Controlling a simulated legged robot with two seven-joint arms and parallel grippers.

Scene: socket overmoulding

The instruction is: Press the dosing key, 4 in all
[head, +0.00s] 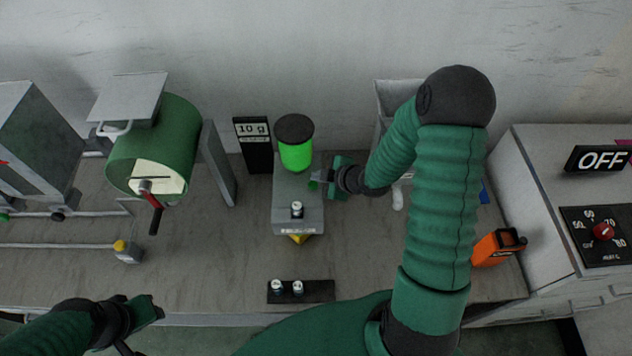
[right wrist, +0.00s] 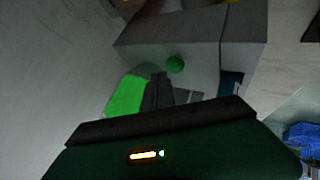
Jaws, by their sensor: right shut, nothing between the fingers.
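The doser is a grey box (head: 298,190) with a green-filled hopper (head: 295,155) under a black lid. Its round green key (head: 313,186) is on the right side of the box; it also shows in the right wrist view (right wrist: 175,64). My right gripper (head: 322,180) is shut and empty, with its fingertips (right wrist: 160,78) close beside the key. I cannot tell whether they touch it. A display (head: 252,129) behind the box reads "10 g". My left gripper (head: 152,310) is at the lower left, away from the doser; its jaws are unclear.
A small metal-topped part (head: 297,209) is on the front of the doser. Two similar parts stand on a black plate (head: 320,292) at the bench front. A green drum machine (head: 180,140) stands left. An orange device (head: 497,247) and an "OFF" cabinet (head: 545,190) are right.

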